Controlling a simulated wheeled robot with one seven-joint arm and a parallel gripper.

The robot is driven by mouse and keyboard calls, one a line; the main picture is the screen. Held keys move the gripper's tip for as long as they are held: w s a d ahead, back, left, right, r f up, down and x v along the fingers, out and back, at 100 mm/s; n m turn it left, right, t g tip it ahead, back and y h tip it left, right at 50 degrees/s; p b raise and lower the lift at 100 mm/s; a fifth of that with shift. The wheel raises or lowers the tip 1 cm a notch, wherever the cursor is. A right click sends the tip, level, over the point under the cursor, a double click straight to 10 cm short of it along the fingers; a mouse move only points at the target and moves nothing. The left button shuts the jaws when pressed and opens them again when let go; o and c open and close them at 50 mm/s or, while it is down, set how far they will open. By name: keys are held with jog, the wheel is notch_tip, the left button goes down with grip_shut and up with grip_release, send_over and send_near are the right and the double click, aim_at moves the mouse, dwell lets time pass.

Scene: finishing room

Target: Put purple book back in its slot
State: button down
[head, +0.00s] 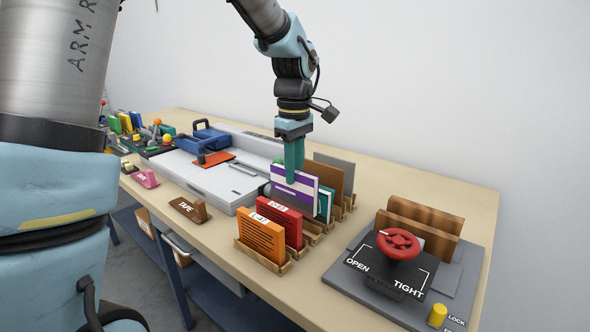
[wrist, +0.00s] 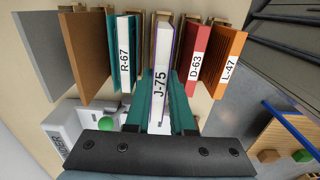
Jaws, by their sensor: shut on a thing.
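The purple book (head: 293,186), with a white band on its cover, is held upright at the slotted wooden rack (head: 312,237). My gripper (head: 294,165) is shut on its upper part from above. In the wrist view the white spine of the purple book (wrist: 159,90), marked J-75, is between the teal fingers of my gripper (wrist: 158,118). The book lines up with the gap between the teal book R-67 (wrist: 124,60) and the red book D-63 (wrist: 196,62). Its lower edge is hidden behind the red book in the head view, so I cannot tell how deep it sits.
An orange book L-47 (head: 261,236) stands at the near end of the rack, brown (head: 330,176) and grey (head: 342,165) boards at the far end. A grey-white machine (head: 215,175) is on the left, a clamp with a red knob (head: 398,244) on the right.

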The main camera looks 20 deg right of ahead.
aim_at(295, 208)
notch_tip(295, 208, down, 5)
jog(key=b, duration=0.3)
jog(key=shift+s+r, duration=0.1)
dwell(1.4)
jog(key=shift+f+b, duration=0.4)
jog(key=shift+f, duration=0.35)
jog(key=c, duration=1.1)
grip_release()
jog(key=shift+o, duration=0.2)
jog(key=shift+r, duration=0.15)
notch_tip(295, 208, up, 11)
jog(key=p, duration=0.9)
